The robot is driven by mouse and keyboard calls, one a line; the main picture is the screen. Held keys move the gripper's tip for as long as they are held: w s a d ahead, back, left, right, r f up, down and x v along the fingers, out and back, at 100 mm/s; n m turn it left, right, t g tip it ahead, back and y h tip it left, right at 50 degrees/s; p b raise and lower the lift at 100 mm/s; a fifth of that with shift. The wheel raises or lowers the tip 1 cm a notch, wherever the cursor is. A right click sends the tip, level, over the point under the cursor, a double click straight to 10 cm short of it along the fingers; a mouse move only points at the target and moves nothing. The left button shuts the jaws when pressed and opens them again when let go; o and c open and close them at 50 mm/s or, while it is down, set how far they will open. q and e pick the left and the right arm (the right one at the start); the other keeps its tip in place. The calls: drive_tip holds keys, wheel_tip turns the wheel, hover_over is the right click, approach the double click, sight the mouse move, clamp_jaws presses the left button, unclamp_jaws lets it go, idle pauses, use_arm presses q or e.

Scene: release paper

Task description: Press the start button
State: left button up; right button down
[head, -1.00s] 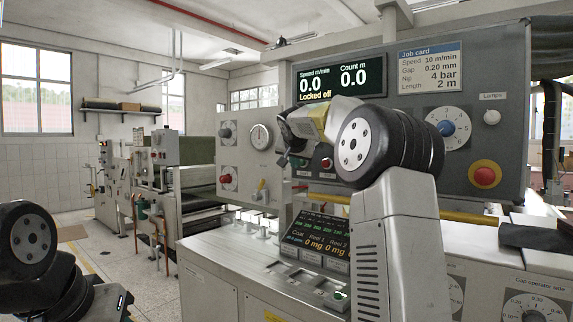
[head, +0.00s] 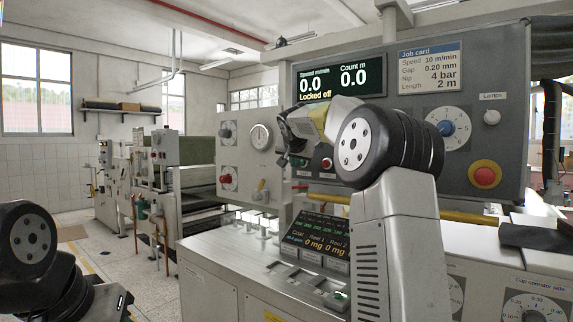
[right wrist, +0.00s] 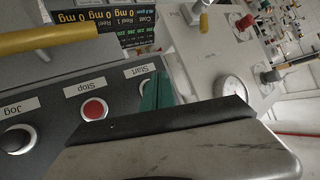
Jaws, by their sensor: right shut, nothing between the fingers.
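On the grey panel, the green start button (head: 303,162) shows partly beside my right gripper in the head view. My right gripper (head: 284,160) is shut and empty, with its tip just left of the button there. In the right wrist view, the shut fingers (right wrist: 157,90) appear as a narrow teal shape by the "Start" label (right wrist: 129,72).
The red stop button (right wrist: 94,108) sits close beside, with the jog button (right wrist: 18,138) beyond it. A yellow bar (right wrist: 50,36) runs near the panel. A red emergency button (head: 485,174) is farther right. The display (head: 340,78) reads "Locked off".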

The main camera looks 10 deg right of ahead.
idle(0.6)
drive_tip(key=shift+w+d, duration=0.3)
drive_tip(key=shift+d, duration=0.05)
drive_tip(key=shift+w+d, duration=0.25)
drive_tip(key=shift+d, duration=0.1)
idle(0.7)
idle(0.3)
drive_tip(key=shift+s+a, duration=0.55)
drive_tip(key=shift+a, duration=0.15)
drive_tip(key=s+a, duration=0.1)
drive_tip(key=a, duration=0.1)
drive_tip(key=s+a, duration=0.2)
idle(0.4)
idle(0.4)
